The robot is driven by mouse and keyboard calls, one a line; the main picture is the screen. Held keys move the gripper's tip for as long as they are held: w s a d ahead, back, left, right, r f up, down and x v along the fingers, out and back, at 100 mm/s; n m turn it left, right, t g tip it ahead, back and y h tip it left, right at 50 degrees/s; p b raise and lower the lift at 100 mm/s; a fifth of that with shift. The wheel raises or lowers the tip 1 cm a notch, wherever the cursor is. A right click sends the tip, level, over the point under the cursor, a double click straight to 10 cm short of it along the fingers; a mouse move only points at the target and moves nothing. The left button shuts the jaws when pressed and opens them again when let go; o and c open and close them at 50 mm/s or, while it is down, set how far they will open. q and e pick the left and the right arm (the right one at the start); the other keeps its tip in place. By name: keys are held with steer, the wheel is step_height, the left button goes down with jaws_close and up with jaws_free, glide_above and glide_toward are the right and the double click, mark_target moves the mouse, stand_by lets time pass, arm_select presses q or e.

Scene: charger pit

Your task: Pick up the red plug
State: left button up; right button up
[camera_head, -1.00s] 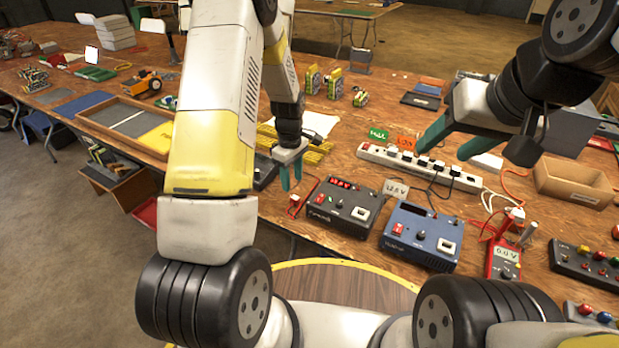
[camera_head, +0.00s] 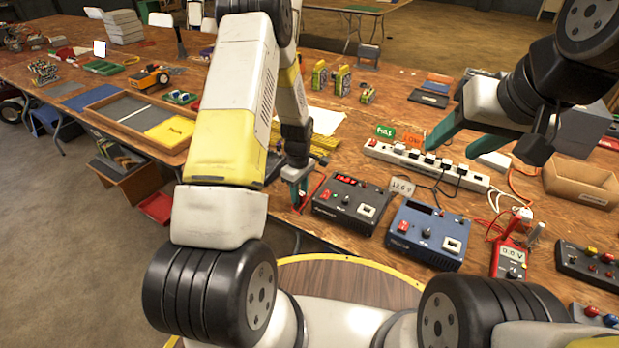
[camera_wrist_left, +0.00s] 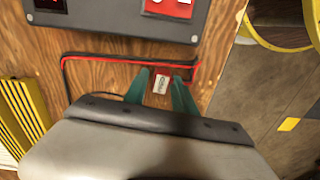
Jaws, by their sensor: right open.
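The red plug (camera_wrist_left: 162,82) lies on the wooden table near its edge, seen in the left wrist view with a pale metal part facing my gripper. A red and black cable runs from it beside the grey power supply box (camera_head: 345,203). My left gripper (camera_wrist_left: 161,92) is open, with one green finger on each side of the plug; I cannot tell whether the fingers touch it. In the head view my left gripper (camera_head: 298,193) points down at the table left of that box, and its fingers largely hide the plug. My right gripper (camera_head: 447,140) is open and empty above the power strip.
A blue power supply (camera_head: 427,234) stands right of the grey one. A white power strip (camera_head: 425,163) with several black plugs lies behind them. A red multimeter (camera_head: 510,259) and a cardboard box (camera_head: 580,183) are at the right. A yellow ribbed block (camera_wrist_left: 20,118) lies left of my left gripper.

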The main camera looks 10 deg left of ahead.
arm_select(q)
jaws_close()
